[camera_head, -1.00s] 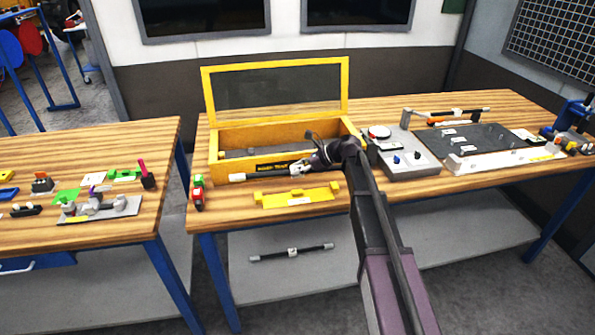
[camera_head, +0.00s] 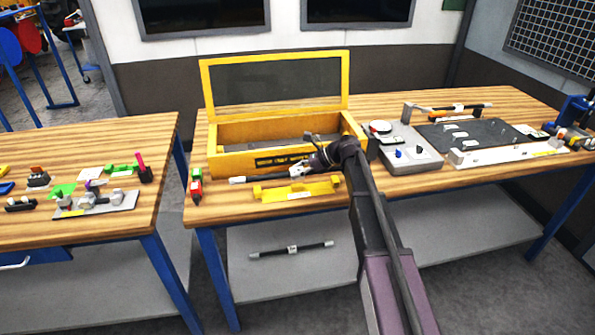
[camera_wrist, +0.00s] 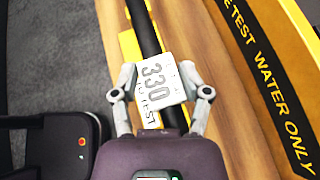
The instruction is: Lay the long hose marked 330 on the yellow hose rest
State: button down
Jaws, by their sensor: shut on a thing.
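My gripper (camera_head: 299,171) is shut on the long hose (camera_head: 262,179), a dark tube with a white end. In the wrist view my gripper (camera_wrist: 160,92) grips at its white tag (camera_wrist: 157,82), which reads 330, and the black tube (camera_wrist: 142,25) runs away beyond. The yellow hose rest (camera_head: 300,188) lies on the table in front of the yellow box. The hose is over or just behind it; I cannot tell whether they touch. Yellow of the rest (camera_wrist: 130,45) also shows beside the tube in the wrist view. My arm hides the hose's right end.
The open yellow box (camera_head: 228,163) stands just behind the hose. A red and green item (camera_head: 196,187) stands left of the rest. A grey fixture (camera_head: 412,158) is to the right. Another dark hose (camera_head: 270,252) lies on the lower shelf.

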jog(key=shift+f+b, duration=0.75)
jog(key=shift+f, duration=0.2)
jog(key=shift+f+b, duration=0.65)
jog(key=shift+f, duration=0.05)
dwell(1.9)
grip_release()
jog(key=shift+r, duration=0.2)
jog(key=shift+r+p, duration=3.35)
jog(key=shift+p, duration=0.2)
